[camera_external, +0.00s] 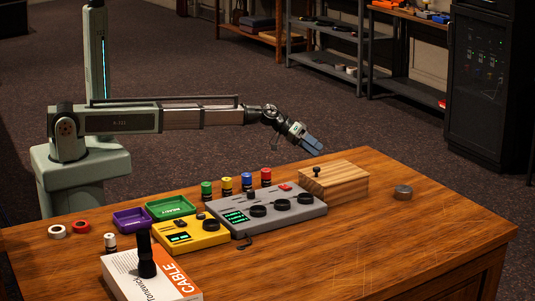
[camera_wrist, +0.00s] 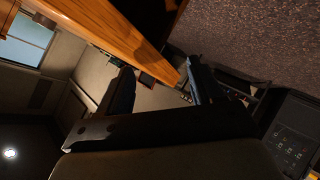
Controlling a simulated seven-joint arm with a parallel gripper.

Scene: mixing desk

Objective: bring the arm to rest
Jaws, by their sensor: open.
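My gripper (camera_external: 311,143) is stretched out to the right above the back of the wooden desk (camera_external: 430,235), tilted down a little. Its blue-grey fingers are above and behind the wooden box and touch nothing. In the wrist view my gripper (camera_wrist: 160,88) shows two dark fingers spread apart with nothing between them. That view is turned on its side and shows the desk edge (camera_wrist: 120,35), carpet and walls.
The desk's right front is clear.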

